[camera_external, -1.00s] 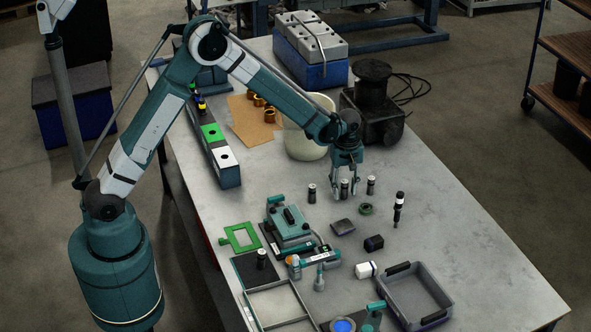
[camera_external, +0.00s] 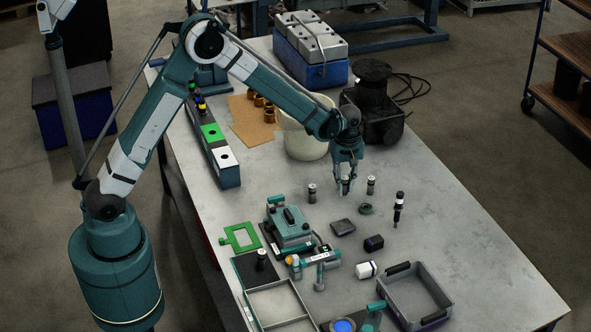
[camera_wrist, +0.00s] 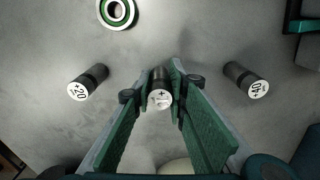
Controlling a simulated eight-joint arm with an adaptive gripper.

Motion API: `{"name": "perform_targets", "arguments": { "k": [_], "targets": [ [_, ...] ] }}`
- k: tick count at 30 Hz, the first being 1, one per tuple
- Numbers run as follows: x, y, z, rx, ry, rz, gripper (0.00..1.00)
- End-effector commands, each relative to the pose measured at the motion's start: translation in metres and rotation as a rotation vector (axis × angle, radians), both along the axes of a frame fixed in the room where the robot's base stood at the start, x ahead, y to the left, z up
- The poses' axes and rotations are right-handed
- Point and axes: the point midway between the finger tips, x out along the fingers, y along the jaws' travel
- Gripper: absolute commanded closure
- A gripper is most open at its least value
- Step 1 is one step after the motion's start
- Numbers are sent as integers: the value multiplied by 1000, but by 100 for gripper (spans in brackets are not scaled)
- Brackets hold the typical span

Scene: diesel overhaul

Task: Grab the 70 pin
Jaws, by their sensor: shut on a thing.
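Three dark pins with white printed tops stand in a row on the bench. My gripper (camera_external: 346,188) points down at the middle pin, and its fingers are closed on both sides of it. In the wrist view the middle pin (camera_wrist: 160,98) sits between the two green fingers (camera_wrist: 160,92); its label is only partly readable. The pin marked +20 (camera_wrist: 86,82) is at the left there, and it shows at the right in the external view (camera_external: 371,186). The pin marked +40 (camera_wrist: 246,80) is at the right there, and it shows at the left in the external view (camera_external: 312,193).
A green-lined ring (camera_wrist: 116,12) lies close in front of the pins. A cream bucket (camera_external: 305,145) is behind. The bench's right side is clear.

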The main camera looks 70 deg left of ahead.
Motion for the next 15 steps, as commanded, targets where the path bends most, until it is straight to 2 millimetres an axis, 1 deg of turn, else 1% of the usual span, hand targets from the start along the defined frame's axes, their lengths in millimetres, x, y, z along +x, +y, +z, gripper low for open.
{"name": "perform_targets", "arguments": {
  "k": [12,15],
  "targets": [
    [0,0,58,0,0,0,99],
    [0,0,70,0,0,0,99]
  ]
}}
